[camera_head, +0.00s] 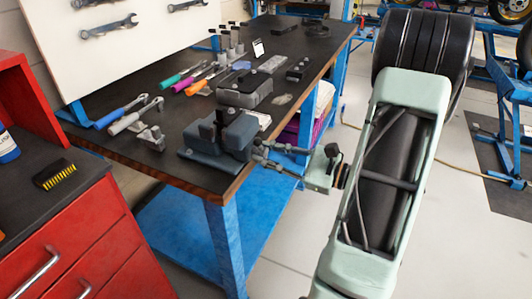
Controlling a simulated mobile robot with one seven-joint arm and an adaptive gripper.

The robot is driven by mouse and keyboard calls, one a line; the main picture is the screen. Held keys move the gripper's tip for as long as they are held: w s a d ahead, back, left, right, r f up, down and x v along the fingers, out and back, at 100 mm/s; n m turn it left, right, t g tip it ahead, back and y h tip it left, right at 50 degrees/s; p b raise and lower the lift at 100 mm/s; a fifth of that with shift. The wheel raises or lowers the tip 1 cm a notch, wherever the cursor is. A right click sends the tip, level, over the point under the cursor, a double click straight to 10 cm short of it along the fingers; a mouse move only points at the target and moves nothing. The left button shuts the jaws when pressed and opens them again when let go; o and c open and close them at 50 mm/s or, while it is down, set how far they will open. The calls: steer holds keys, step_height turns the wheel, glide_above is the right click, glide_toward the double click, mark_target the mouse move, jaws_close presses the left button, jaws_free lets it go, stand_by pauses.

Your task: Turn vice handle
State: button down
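The vice (222,135) is a dark blue-grey bench vice mounted at the front corner of the black-topped workbench. Its handle end (259,152) is at the right side of the vice, just past the bench edge; it is small and hard to make out. My gripper (272,156) reaches in from the right, with its thin dark fingers at or very close to the handle. Whether they touch or enclose the handle cannot be told, nor whether they are open or shut. My pale green arm fills the right middle of the view.
The workbench (150,165) has blue legs and a lower shelf (180,235). Coloured-handle tools (190,80), ratchets (125,115) and metal parts (290,70) lie on it. A red drawer cabinet (80,235) stands at the left. Grey floor (270,280) is clear in front.

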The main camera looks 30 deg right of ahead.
steer(key=c, duration=1.7)
jaws_free()
steer(key=shift+c, duration=0.2)
steer(key=shift+s+d, duration=0.1)
steer(key=v, duration=1.2)
